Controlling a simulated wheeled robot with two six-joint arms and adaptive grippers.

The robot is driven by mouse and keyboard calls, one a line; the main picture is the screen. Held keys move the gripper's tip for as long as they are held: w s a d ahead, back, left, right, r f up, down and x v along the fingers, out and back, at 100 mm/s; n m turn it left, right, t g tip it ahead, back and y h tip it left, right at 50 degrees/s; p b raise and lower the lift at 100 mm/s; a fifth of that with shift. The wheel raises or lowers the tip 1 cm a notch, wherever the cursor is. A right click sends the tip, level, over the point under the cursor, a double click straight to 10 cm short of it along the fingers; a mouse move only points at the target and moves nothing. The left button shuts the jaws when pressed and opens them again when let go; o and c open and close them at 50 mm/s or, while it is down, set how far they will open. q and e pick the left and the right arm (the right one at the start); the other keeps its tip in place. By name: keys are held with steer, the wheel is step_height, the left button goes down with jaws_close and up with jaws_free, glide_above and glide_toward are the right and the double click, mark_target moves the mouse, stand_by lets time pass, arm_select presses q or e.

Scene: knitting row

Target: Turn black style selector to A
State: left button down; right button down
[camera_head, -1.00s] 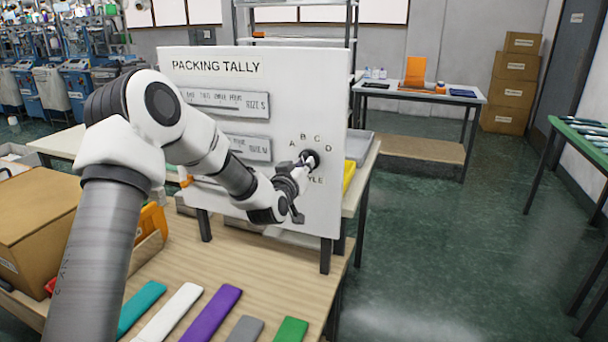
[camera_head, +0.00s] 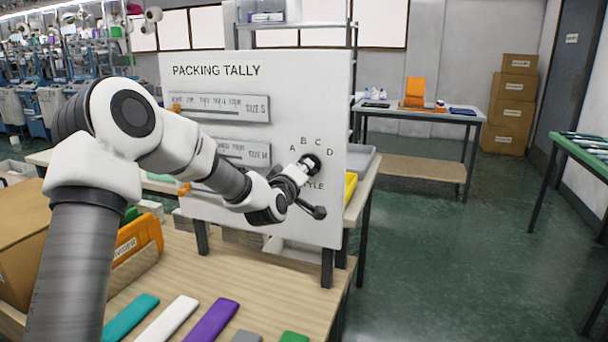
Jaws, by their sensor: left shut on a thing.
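The white packing tally board (camera_head: 315,90) stands upright on the wooden table. The black style selector (camera_head: 312,160) is a round knob at its lower right, with the letters A, B, C and D arched above it and the word STYLE partly hidden below. My left gripper (camera_head: 304,168) reaches the board from the left and is shut on the selector. The gripper hides much of the knob, so I cannot tell which letter it points to. My right gripper is not in view.
Grey SIZE S (camera_head: 220,107) and SIZE M counter strips are on the board, with orange pegs near their left ends. Coloured flat pieces, such as a purple one (camera_head: 212,320), lie on the table in front. A cardboard box (camera_head: 22,240) stands at left.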

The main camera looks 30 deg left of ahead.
arm_select(q)
steer(key=shift+f, duration=0.15)
steer(key=c, duration=1.1)
jaws_free()
steer(key=v, duration=1.2)
steer(key=shift+s, duration=0.1)
